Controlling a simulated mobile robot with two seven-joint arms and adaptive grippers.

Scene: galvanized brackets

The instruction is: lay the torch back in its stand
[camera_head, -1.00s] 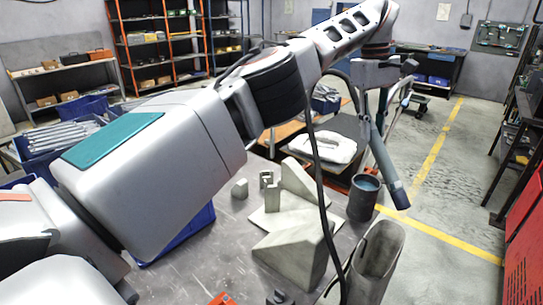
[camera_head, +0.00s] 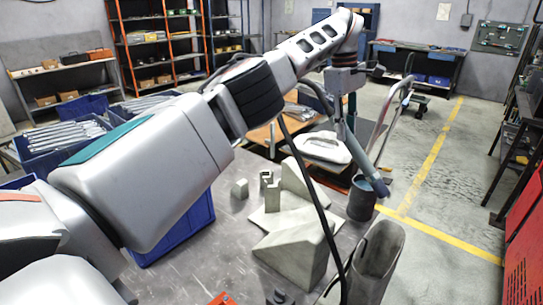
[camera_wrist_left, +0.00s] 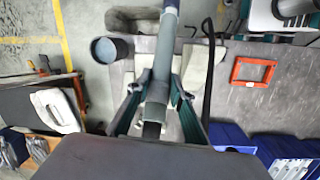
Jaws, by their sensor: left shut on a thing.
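The torch (camera_head: 368,165) is a blue-grey tube, tilted with its lower end toward the right. My left gripper (camera_head: 345,122) is shut on it and holds it up in the air. In the left wrist view the torch (camera_wrist_left: 166,40) runs up between the two fingertips of my left gripper (camera_wrist_left: 159,84). A tall grey open-topped holder (camera_head: 376,262), which looks like the stand, is at the table's right edge, below the torch in the head view. It appears empty, but its inside is only partly seen. My right gripper is not in view.
A dark round cup (camera_head: 361,200) stands just below the torch's lower end in the head view. Grey angled brackets (camera_head: 295,250) are on the metal table (camera_head: 190,265). A black cable (camera_head: 318,200) hangs across them. Blue bins (camera_head: 182,230) are at the left.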

